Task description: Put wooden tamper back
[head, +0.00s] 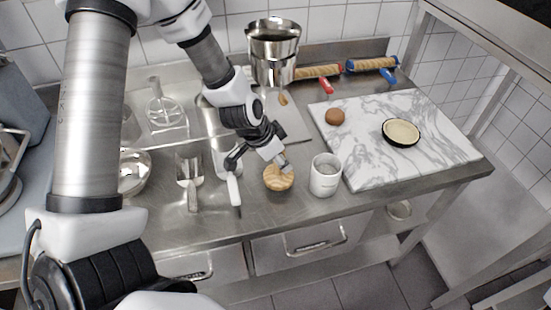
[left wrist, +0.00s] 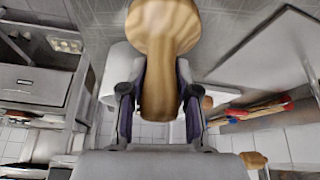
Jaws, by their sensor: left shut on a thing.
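The wooden tamper (head: 279,179) is pale striped wood with a wide round end. My left gripper (head: 279,160) is shut on it from above, over the counter's front part and left of the white crock. In the left wrist view the tamper's narrow shaft (left wrist: 159,92) sits between the two fingers of the left gripper (left wrist: 160,105), and its round end points away from the palm. I cannot tell whether the round end touches the counter. My right gripper is not in view.
A white crock (head: 325,176) stands close to the tamper's right. A marble board (head: 372,165) holds a brown ball (head: 335,116) and a tart tin (head: 401,132). A metal pot (head: 273,50), rolling pins (head: 372,65), a scoop (head: 190,180) and a metal bowl (head: 135,172) stand around.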

